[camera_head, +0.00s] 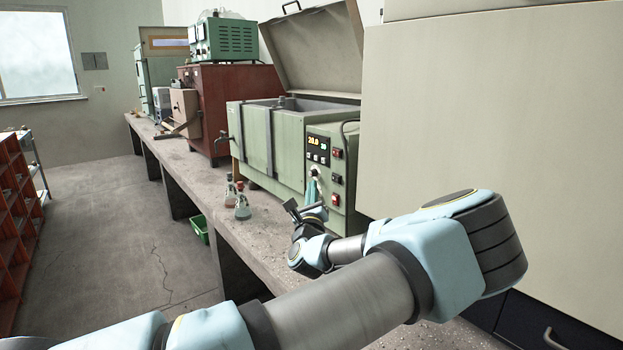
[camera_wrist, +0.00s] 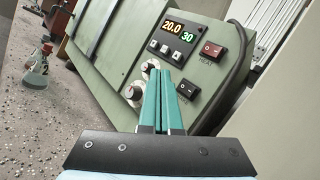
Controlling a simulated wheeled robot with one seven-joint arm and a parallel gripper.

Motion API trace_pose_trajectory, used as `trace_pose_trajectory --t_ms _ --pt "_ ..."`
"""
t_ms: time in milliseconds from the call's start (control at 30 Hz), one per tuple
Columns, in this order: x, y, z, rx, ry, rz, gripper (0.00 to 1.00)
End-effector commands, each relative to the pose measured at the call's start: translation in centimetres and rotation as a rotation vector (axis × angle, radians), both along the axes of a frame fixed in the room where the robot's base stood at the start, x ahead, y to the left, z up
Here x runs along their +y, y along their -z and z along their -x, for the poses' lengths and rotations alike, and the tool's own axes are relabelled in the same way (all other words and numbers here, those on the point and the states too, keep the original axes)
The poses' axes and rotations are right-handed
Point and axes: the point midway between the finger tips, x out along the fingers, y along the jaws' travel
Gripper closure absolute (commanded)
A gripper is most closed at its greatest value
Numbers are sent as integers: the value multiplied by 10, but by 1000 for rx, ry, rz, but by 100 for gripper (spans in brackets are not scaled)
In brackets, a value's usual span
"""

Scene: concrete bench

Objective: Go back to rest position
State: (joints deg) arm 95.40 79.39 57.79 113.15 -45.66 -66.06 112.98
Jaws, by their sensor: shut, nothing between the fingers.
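My arm reaches across the head view from the lower left to the bench. My gripper (camera_head: 312,178) is in front of the control panel of a green water bath (camera_head: 275,150) with its lid raised. In the wrist view my gripper (camera_wrist: 162,75) has its two teal fingers together, with nothing between them. The fingertips overlap the panel (camera_wrist: 185,40) near its knobs; I cannot tell whether they touch it. The display reads 20.0 and 30.
Two small flasks (camera_head: 242,207) with liquid stand on the concrete bench (camera_head: 262,238) left of my gripper. A large beige cabinet (camera_head: 480,110) stands close on the right. A green bin (camera_head: 200,229) is on the floor beside the bench. The floor (camera_head: 110,240) at left is open.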

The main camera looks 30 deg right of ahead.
Motion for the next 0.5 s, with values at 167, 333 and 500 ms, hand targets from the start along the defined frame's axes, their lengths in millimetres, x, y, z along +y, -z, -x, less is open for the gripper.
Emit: trace_pose_trajectory --t_ms 167,333,500 --pt "1 0 -1 3 -2 2 100" --pt "35 12 -26 122 -73 66 100" --pt "129 51 -71 457 -274 300 100"
